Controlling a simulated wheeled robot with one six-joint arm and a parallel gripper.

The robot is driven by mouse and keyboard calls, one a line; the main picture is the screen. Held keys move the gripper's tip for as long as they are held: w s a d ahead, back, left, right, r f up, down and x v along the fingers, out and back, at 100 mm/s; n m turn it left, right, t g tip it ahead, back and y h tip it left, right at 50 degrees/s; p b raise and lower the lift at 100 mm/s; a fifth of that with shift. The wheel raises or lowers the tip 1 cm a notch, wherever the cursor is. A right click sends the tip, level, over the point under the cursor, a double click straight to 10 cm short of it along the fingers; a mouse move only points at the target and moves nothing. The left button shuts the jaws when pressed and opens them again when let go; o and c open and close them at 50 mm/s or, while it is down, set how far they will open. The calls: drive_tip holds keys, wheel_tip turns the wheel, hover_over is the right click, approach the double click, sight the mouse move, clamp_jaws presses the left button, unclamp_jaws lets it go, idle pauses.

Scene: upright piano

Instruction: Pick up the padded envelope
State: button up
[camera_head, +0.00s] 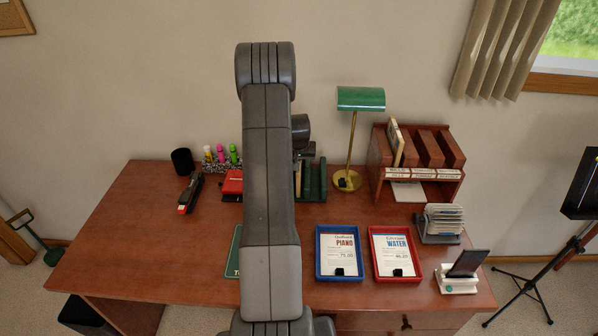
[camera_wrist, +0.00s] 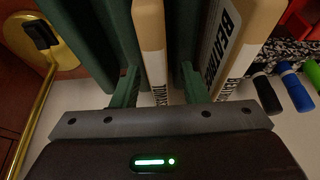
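Two tan upright packets stand on edge in a dark green slotted holder (camera_head: 315,182); I cannot tell which is the padded envelope. In the wrist view one tan packet (camera_wrist: 150,45) lies between the two green fingers of my gripper (camera_wrist: 160,88), which look apart, with a gap on the right side. A second tan packet (camera_wrist: 262,30) with a white label reading "BEATRI..." stands just right of the fingers. Dark green dividers of the holder (camera_wrist: 75,35) stand to the left. In the head view my arm hides the fingers and much of the holder.
A brass lamp (camera_head: 352,130) stands right of the holder; its base (camera_wrist: 62,55) is close in the wrist view. A wooden sorter (camera_head: 450,182), blue tray (camera_head: 318,262) and red tray (camera_head: 373,270) are to the right. Markers (camera_head: 221,153) stand left. The desk's left front is clear.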

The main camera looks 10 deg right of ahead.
drive_tip(key=shift+f+b, duration=0.2)
drive_tip(key=shift+b, duration=0.2)
idle(0.4)
clamp_jaws()
